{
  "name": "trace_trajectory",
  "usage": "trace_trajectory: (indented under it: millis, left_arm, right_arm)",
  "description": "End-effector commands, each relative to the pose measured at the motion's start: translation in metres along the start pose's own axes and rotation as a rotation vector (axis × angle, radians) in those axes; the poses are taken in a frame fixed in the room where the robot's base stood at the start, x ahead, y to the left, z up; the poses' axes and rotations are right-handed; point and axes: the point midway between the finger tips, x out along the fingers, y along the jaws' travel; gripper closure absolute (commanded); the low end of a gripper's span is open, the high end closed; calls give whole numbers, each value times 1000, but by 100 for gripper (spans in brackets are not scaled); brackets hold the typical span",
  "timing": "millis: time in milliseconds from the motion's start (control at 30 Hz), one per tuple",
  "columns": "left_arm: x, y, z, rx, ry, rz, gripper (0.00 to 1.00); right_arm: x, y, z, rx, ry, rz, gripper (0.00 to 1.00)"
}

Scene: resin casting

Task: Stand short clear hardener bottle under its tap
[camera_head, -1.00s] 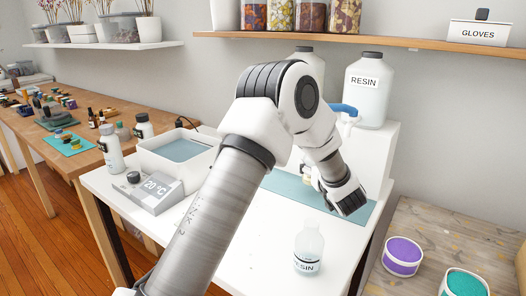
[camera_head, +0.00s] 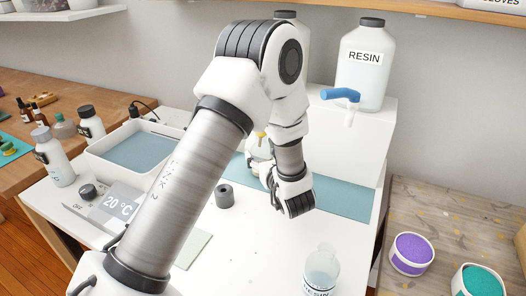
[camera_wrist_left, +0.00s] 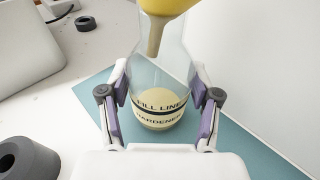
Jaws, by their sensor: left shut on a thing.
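The short clear hardener bottle (camera_wrist_left: 160,90) stands in the middle of the left wrist view, labelled "FILL LINE" and "HARDENER", with pale yellow at its bottom. My left gripper (camera_wrist_left: 160,112) is shut on it, one finger on each side. A yellow tap (camera_wrist_left: 168,8) hangs over the bottle, its spout at the bottle's neck. The bottle appears upright over the teal mat (camera_wrist_left: 110,85); exact contact with the mat is hard to tell. In the head view, my left gripper (camera_head: 266,172) and the bottle (camera_head: 258,150) are partly hidden by my arm. My right gripper is out of view.
A clear resin bottle (camera_head: 321,272) stands at the front. The large RESIN jug (camera_head: 362,70) with a blue-handled tap (camera_head: 341,95) is at the back right. A dark ring (camera_head: 225,196) lies left of my gripper. A white tray (camera_head: 98,158) is further left.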

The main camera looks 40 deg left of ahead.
Motion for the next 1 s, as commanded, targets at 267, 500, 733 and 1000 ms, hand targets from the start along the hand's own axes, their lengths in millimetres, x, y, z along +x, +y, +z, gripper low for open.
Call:
trace_trajectory:
  millis: [267, 500, 733, 1000]
  left_arm:
    - [1, 0, -7, 2, 10, -1, 92]
    - [1, 0, -6, 2, 9, 0, 13]
    - [1, 0, -4, 2, 9, 0, 13]
    - [-34, -2, -8, 3, 3, -6, 13]
  right_arm:
    - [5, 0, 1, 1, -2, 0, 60]
    - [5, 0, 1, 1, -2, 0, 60]
    - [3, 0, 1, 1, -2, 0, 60]
    - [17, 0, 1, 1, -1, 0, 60]
